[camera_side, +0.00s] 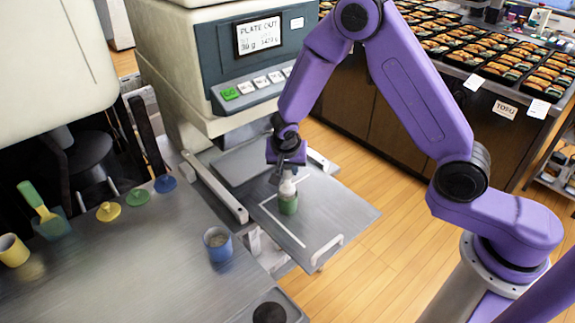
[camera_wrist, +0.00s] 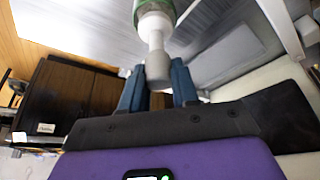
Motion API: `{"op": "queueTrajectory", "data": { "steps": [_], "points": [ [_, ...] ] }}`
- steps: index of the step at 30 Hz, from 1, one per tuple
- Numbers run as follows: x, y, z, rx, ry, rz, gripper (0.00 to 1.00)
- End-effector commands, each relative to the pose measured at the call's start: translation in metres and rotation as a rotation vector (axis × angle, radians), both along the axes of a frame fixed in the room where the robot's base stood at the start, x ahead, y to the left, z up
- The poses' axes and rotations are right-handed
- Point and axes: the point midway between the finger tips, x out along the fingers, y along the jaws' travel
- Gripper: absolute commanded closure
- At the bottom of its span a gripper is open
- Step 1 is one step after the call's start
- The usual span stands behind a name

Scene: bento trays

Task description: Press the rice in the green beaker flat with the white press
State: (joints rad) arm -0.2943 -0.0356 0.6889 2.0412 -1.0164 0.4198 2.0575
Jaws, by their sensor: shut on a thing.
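The green beaker (camera_side: 288,204) stands on the grey tray plate (camera_side: 335,212) in front of the machine; part of it shows at the top of the wrist view (camera_wrist: 150,5). The white press (camera_side: 287,187) is upright at the beaker's mouth, its lower end in or on the opening. My gripper (camera_side: 282,172) is directly above the beaker. In the wrist view, the blue fingers of my gripper (camera_wrist: 155,74) are shut on the grey handle end of the white press (camera_wrist: 155,28). The rice in the green beaker cannot be made out.
A blue beaker with pale contents (camera_side: 217,244) stands on the left counter (camera_side: 130,275). A yellow beaker (camera_side: 13,250), a green-handled spatula (camera_side: 42,208) and yellow (camera_side: 108,211) and blue (camera_side: 165,183) knobbed pieces are farther left. The machine (camera_side: 215,60) rises behind the tray plate.

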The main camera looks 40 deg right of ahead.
Motion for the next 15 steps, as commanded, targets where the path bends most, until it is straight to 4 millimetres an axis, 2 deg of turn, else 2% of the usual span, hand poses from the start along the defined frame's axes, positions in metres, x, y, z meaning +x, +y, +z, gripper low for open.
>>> {"op": "queueTrajectory", "data": {
  "steps": [15],
  "points": [
    [0.000,0.000,-0.011,0.001,0.000,0.001,0.95]
  ]
}}
